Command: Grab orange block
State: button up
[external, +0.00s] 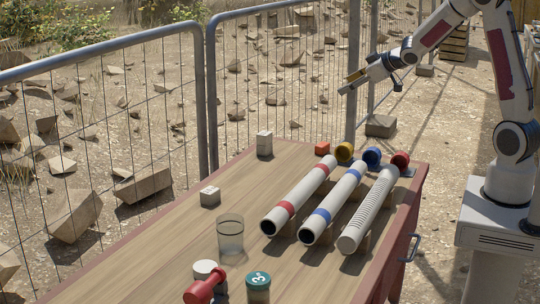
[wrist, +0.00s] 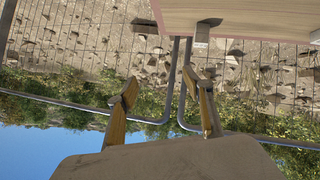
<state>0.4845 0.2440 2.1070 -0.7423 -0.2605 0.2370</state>
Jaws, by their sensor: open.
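The orange block (external: 322,148) sits near the far end of the wooden table, just left of the yellow-ended tube. My gripper (external: 350,83) is in the air above and beyond that end of the table, well apart from the block. In the wrist view my gripper (wrist: 160,88) has its two yellow-brown fingers spread, with nothing between them. I cannot make out the orange block in the wrist view.
Three pale tubes (external: 300,195) on supports lie right of the table's middle. A metal fence (external: 210,90) runs behind.

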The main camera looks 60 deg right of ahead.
jog(key=w+d+f+n+t+y, duration=0.1)
jog(key=w+d+f+y, duration=0.25)
jog(key=f, duration=0.65)
jog(key=t+y, duration=0.1)
jog(key=y, duration=0.2)
send_near(323, 144)
jog(key=shift+w+d+r+n, duration=0.25)
jog(key=shift+w+n, duration=0.15)
jog(key=shift+w, duration=0.15)
jog(key=shift+s+a+f, duration=0.15)
jog(key=shift+f, duration=0.2)
jog(key=shift+s+a+f, duration=0.15)
jog(key=shift+s+f, duration=0.05)
jog(key=shift+f, duration=0.2)
jog(key=shift+r+x, duration=0.25)
jog(key=shift+x, duration=1.05)
jog(key=shift+w+d, duration=0.1)
jog(key=shift+w, duration=0.1)
jog(key=shift+x, duration=2.55)
